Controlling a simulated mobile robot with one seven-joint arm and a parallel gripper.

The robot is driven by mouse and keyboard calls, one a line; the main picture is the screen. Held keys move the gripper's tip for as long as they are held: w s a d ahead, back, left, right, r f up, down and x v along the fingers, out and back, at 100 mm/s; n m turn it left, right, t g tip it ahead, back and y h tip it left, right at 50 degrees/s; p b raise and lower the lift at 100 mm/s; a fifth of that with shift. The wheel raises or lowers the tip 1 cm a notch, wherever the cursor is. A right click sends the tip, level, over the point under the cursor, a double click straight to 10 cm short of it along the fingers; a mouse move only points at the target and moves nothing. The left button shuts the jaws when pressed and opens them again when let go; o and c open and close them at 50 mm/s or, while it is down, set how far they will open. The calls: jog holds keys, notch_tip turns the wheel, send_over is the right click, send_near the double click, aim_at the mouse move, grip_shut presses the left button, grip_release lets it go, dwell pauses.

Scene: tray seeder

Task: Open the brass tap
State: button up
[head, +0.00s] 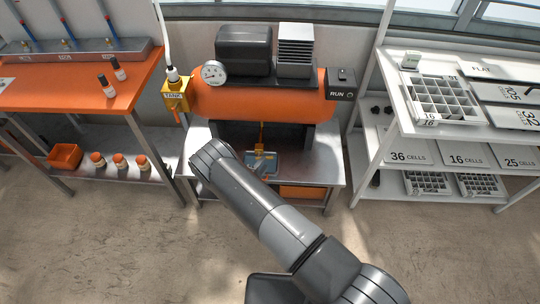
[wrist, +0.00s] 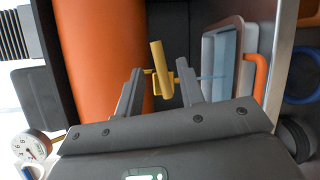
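The brass tap (head: 261,134) sits under the front of the orange tank (head: 262,104), low in the middle of the bench in the head view. In the wrist view the tap (wrist: 160,70) shows as a yellow-brass bar with short side pieces. My gripper (wrist: 160,66) is open in the wrist view, with one dark finger on each side of the tap. The bar shows between and just beyond the fingertips. I cannot tell whether either finger touches it. In the head view my arm reaches toward the bench and my fingers cannot be made out.
A pale blue tray (wrist: 222,58) with an orange handle lies right of the tap in the wrist view. A yellow TANK valve (head: 175,92), a gauge (head: 213,72) and a RUN box (head: 341,84) surround the tank. An orange bench (head: 75,90) and white shelves (head: 440,125) flank it.

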jog(key=x, duration=0.7)
jog(key=shift+c, duration=0.5)
grip_shut()
